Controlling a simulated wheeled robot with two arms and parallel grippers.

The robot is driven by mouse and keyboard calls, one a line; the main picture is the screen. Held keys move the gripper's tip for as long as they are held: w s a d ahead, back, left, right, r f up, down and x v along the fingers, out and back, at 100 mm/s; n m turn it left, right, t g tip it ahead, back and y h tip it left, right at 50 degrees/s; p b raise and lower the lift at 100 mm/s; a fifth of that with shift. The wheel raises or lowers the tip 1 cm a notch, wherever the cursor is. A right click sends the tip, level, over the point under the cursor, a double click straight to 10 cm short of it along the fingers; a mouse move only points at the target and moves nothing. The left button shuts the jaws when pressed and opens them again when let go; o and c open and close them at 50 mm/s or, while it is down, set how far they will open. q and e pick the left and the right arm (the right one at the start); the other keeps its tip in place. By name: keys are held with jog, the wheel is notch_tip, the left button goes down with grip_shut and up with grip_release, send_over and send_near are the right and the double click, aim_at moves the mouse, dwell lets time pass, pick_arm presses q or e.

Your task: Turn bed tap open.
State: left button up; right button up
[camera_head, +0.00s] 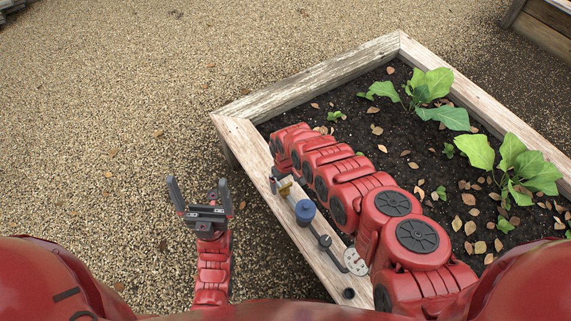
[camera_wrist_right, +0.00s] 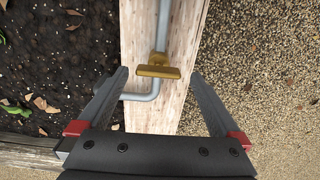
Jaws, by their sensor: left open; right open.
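The bed tap has a brass, bar-shaped handle (camera_wrist_right: 157,71) and sits on a grey pipe (camera_wrist_right: 141,97) along the bed's wooden edge. In the right wrist view the handle lies crosswise between the spread fingertips of my right gripper (camera_wrist_right: 160,76), with gaps on both sides. In the head view the brass tap (camera_head: 285,187) shows small beside the end of my right arm, which mostly hides that gripper. My left gripper (camera_head: 201,190) is open and empty over the gravel, left of the bed.
The raised bed's wooden rim (camera_head: 309,92) encloses dark soil with leafy plants (camera_head: 517,165) and dry leaves. A blue knob (camera_head: 305,210) and a round grey plate (camera_head: 355,262) are along the near rim. Gravel (camera_head: 120,130) on the left is clear.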

aim_at(285, 186)
notch_tip(285, 186, up, 16)
jog(key=p, duration=0.2)
dwell(0.7)
